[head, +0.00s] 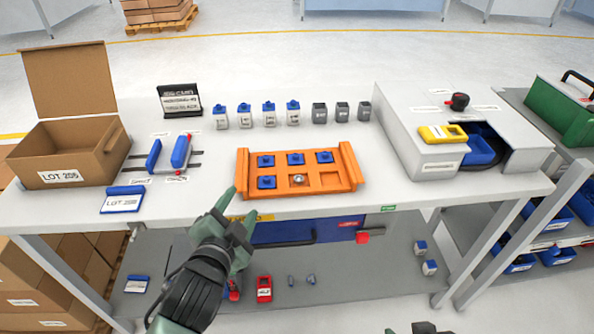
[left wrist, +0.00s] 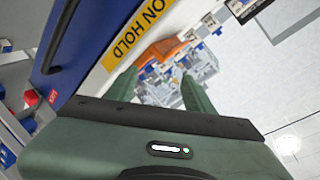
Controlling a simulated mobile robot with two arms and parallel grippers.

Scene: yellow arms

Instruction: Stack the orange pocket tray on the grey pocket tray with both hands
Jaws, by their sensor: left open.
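The orange pocket tray (head: 249,186) lies flat on the white tabletop in the head view, with raised ends. Several blue blocks and one round metal piece sit in its pockets; at least one pocket at the lower right is empty. Part of it also shows in the left wrist view (left wrist: 167,47). My left gripper (head: 243,206) is open and empty, at the table's front edge, just in front of the tray's left end and apart from it. Its fingers show in the left wrist view (left wrist: 158,82). I cannot make out a grey pocket tray.
An open cardboard box (head: 112,152) stands at the left, with a blue-handled fixture (head: 181,151) beside it. Blue-topped and grey blocks (head: 319,113) stand in a row behind the tray. A grey housing (head: 400,135) with a yellow piece (head: 442,133) stands at the right.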

